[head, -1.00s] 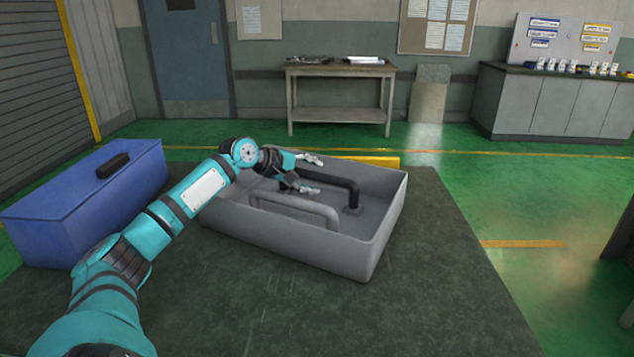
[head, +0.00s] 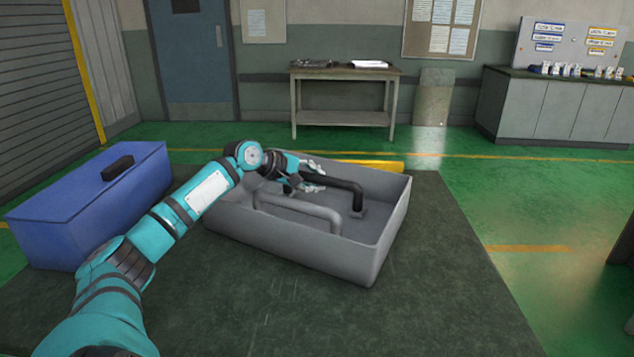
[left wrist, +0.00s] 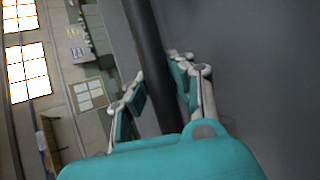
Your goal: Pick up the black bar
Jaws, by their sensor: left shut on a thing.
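The black bar (head: 342,184) is in the grey tray, a dark bent handle shape whose right end turns down toward the tray floor. My left gripper (head: 312,174) reaches over the tray's back left and is shut on the bar's left part. In the left wrist view the bar (left wrist: 152,55) runs between the two fingers (left wrist: 160,90). My right gripper is not in view.
A grey bar (head: 300,206) of similar shape is in front of the black one. A blue box (head: 75,215) with a black handle (head: 118,168) is at left. The table's right front is clear.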

